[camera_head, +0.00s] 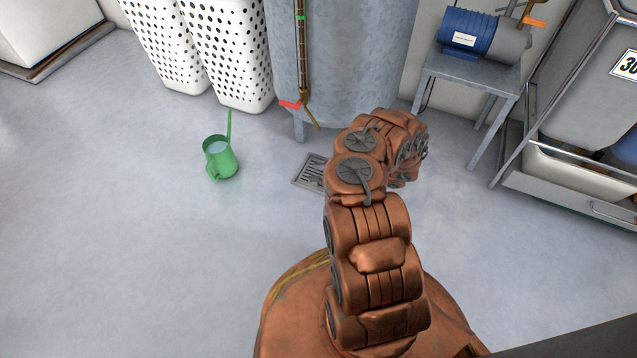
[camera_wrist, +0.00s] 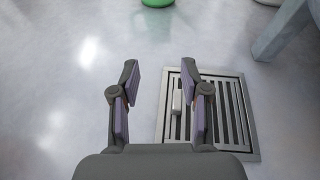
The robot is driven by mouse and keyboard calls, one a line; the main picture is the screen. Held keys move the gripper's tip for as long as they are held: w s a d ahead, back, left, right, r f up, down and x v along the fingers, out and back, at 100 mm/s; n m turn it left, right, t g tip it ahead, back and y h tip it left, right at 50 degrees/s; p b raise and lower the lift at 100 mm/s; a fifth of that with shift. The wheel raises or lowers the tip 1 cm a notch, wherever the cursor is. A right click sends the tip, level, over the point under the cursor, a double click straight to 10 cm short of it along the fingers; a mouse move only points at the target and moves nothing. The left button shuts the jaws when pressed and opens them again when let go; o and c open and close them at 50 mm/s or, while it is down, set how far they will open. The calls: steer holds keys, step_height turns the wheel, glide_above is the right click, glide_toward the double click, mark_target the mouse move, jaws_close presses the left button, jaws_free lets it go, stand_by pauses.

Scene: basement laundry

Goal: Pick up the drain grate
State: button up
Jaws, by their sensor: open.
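The drain grate (camera_wrist: 233,112) is a square grey metal grate with dark slots, set in a frame in the floor. In the wrist view it lies below and to the right of my gripper (camera_wrist: 160,84). My gripper is open and empty; its right finger covers part of the grate, and its left finger is over bare floor. A small pale block or bar (camera_wrist: 177,101) shows at the grate's left part, beside the right finger. In the head view the grate (camera_head: 308,174) is partly hidden behind my arm, and my gripper's fingers cannot be made out.
A green watering can (camera_head: 220,160) stands left of the grate. A metal tank (camera_head: 345,60) on legs and white perforated baskets (camera_head: 235,50) stand behind. A small metal table (camera_head: 470,72) holding a blue motor (camera_head: 470,32) stands at the right. The floor in front is clear.

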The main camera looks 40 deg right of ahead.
mark_target(320, 172)
steer(key=shift+m+h, duration=0.8)
steer(key=s+d+f, duration=0.1)
steer(key=f, duration=0.1)
steer(key=s+d+f+b, duration=0.1)
steer(key=f, duration=0.1)
steer(key=s+d+f, duration=0.1)
steer(key=d+f, duration=0.1)
steer(key=f, duration=0.1)
steer(key=shift+s+b, duration=0.3)
steer(key=shift+s, duration=0.05)
steer(key=shift+b+x, duration=0.5)
steer(key=shift+x, duration=0.55)
steer(key=shift+w+d+b+x, duration=0.2)
steer(key=shift+b+x, duration=0.6)
steer(key=shift+x, duration=0.55)
steer(key=shift+w+d+b+x, duration=0.1)
steer(key=shift+d+b+x, duration=0.1)
steer(key=shift+b+x, duration=0.9)
steer(key=shift+w+a+p, duration=0.1)
steer(key=shift+w+p, duration=0.1)
steer(key=shift+p, duration=0.15)
steer(key=shift+c, duration=0.4)
jaws_close()
